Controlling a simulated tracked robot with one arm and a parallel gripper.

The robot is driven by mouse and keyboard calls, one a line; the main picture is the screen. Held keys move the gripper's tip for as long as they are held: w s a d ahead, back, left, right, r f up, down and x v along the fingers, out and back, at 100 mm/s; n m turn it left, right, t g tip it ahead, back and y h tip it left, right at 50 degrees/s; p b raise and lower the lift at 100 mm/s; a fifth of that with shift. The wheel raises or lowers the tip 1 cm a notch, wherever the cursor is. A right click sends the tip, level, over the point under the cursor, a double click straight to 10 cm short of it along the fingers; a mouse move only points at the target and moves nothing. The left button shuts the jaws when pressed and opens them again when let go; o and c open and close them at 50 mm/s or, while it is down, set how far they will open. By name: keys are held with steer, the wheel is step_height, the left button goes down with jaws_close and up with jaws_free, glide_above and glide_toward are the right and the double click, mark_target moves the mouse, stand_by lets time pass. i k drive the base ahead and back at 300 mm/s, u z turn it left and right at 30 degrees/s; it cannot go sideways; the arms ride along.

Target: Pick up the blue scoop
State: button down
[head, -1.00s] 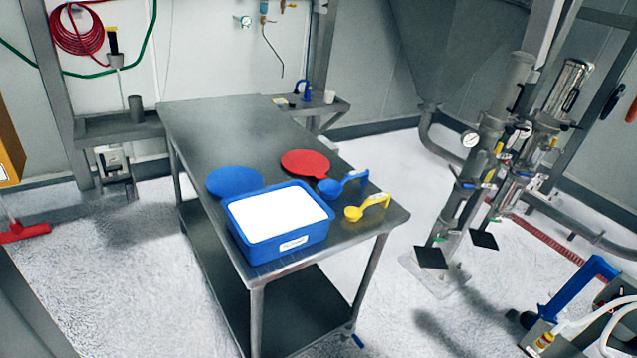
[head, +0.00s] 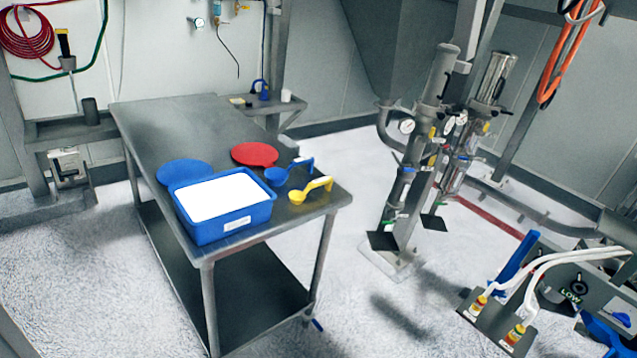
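The blue scoop (head: 277,177) lies on the right part of the grey metal table (head: 165,120), its handle pointing to the upper right. The yellow scoop (head: 297,197) lies just in front of it. A blue tub (head: 236,232) with white contents stands to its left. A red round disc (head: 255,154) lies behind the blue scoop and a blue round disc (head: 184,172) lies behind the tub. My gripper does not show clearly in this view, so its fingers cannot be judged.
A pipe assembly with gauges (head: 430,130) stands on the floor right of the table. A dark box with white hoses and a "LOW" marking (head: 572,290) is at the lower right. A small side shelf (head: 290,108) holds small items. Pale floor (head: 345,300) is open before the table.

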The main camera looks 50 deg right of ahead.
mark_target(275, 177)
steer(key=k, duration=0.5)
steer(key=z, duration=0.85)
steer(key=i, duration=1)
steer(key=z, duration=0.1)
steer(key=k, duration=0.65)
steer(key=u, duration=0.75)
steer(key=i, duration=2.05)
steer(key=z, duration=0.7)
